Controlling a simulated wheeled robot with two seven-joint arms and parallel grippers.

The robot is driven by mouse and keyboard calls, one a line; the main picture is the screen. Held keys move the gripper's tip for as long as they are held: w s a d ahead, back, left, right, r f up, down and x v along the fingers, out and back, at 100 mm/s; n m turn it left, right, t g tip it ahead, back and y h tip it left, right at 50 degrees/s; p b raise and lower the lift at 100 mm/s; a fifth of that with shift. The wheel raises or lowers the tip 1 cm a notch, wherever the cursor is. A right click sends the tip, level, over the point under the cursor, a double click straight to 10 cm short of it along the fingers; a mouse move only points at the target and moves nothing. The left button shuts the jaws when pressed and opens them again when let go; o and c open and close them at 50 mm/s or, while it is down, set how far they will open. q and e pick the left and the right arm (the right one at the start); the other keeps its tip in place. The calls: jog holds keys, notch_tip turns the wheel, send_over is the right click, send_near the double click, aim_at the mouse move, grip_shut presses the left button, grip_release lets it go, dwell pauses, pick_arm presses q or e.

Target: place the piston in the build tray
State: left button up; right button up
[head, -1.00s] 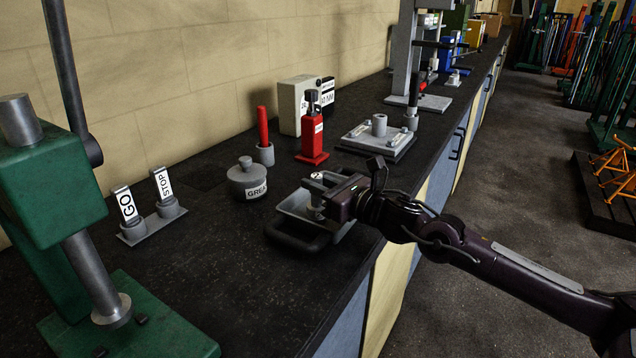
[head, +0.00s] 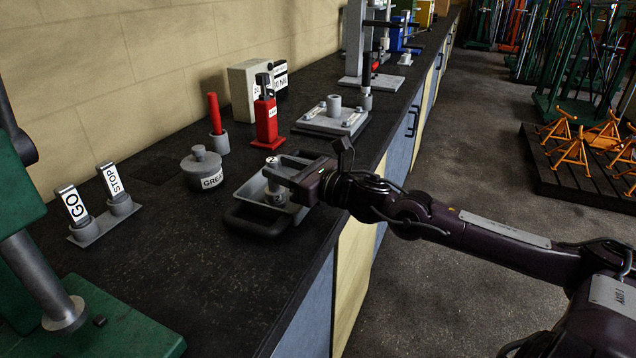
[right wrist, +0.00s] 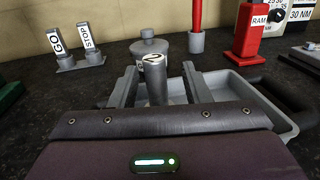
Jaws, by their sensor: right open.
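The piston (head: 274,190) is a short grey cylinder with a white marked top. It stands upright in the grey build tray (head: 241,196), near the front edge of the bench. My right gripper (head: 282,181) reaches in from the right over the tray. In the right wrist view the open fingers stand either side of the piston (right wrist: 156,82), with a gap visible on each side. The tray (right wrist: 283,122) also shows there, reaching out to the right behind the gripper. The piston's foot is hidden by the gripper's palm in that view. My left gripper is not in view.
A lidded grease pot (head: 201,169), a red-handled tool in a grey cup (head: 217,125) and a red ram (head: 266,122) stand behind the tray. GO and STOP pedals (head: 98,205) and a green press (head: 90,318) are at left. A grey plate fixture (head: 331,120) lies beyond.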

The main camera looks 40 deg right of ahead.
jog(key=shift+s+a+f, duration=0.1)
jog(key=shift+s+f, duration=0.05)
jog(key=shift+s, duration=0.5)
jog(key=shift+p+v, duration=1.25)
jog(key=shift+v, duration=0.05)
jog(key=p+v, duration=0.2)
jog(key=v, duration=0.4)
